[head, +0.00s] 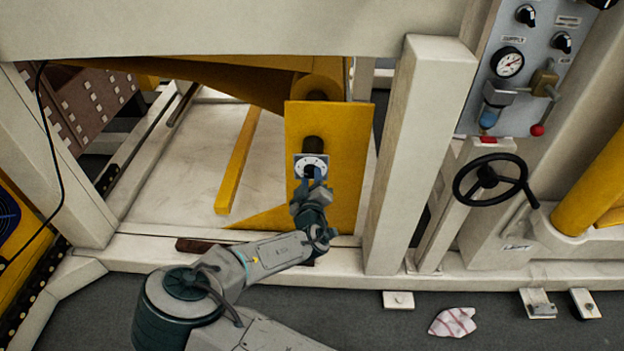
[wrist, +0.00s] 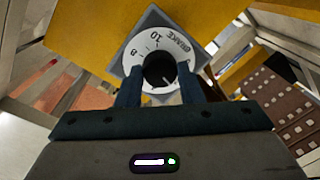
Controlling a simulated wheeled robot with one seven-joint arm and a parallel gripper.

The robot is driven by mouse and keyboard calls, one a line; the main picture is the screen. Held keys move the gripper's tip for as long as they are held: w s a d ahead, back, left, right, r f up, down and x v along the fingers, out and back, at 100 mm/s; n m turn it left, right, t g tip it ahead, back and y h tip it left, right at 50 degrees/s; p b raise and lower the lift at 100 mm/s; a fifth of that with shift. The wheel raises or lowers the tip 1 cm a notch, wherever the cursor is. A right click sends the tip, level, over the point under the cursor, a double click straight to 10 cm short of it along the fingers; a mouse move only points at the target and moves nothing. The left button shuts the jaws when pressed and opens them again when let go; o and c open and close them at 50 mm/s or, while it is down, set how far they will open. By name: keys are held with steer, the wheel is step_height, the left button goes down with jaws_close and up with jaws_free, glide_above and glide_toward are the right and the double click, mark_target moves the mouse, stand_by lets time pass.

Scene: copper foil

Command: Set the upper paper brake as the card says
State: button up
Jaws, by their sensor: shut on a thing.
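The paper brake dial (head: 299,166) is a white round scale on a grey square plate, fixed to a yellow panel. In the wrist view the dial (wrist: 133,66) shows the word BRAKE and the figures 8 and 10, with a black knob (wrist: 159,68) at its centre. My gripper (head: 312,178) reaches up to the dial from below. In the wrist view its two fingers (wrist: 159,88) stand on either side of the knob, shut on it. The fingers hide the lower part of the scale. I cannot make out the knob's pointer. I see no readable card.
A yellow panel (head: 340,205) carries the dial, and a pale post (head: 415,160) stands right of it. A crumpled striped cloth (head: 453,322) lies on the grey floor.

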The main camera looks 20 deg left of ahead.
steer(key=shift+n, duration=0.3)
steer(key=o, duration=1)
steer(key=p+v, duration=0.2)
steer(key=v, duration=1.1)
steer(key=shift+s, duration=0.4)
steer(key=shift+d, duration=0.1)
